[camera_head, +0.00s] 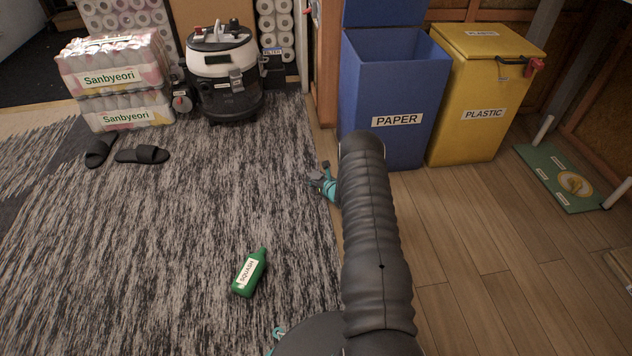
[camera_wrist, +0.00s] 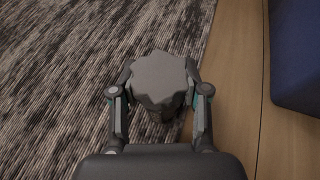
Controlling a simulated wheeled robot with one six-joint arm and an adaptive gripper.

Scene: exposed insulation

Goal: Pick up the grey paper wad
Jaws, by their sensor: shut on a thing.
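The grey paper wad (camera_wrist: 160,78) is a faceted, dull grey lump in the middle of the wrist view. My gripper (camera_wrist: 160,92) is shut on it, with one finger against each side. In the head view my gripper (camera_head: 322,183) shows in part, left of my dark arm, near the rug's right edge and in front of the blue bin. The wad cannot be made out clearly there. Its height above the rug is hard to tell.
The blue PAPER bin (camera_head: 390,142) stands open beside the yellow PLASTIC bin (camera_head: 468,137), whose lid looks closed. A green SQUASH bottle (camera_head: 249,273) lies on the rug (camera_head: 150,250). Slippers (camera_head: 142,155), a vacuum (camera_head: 224,85) and Sanbyeori packs (camera_head: 115,85) are at back left.

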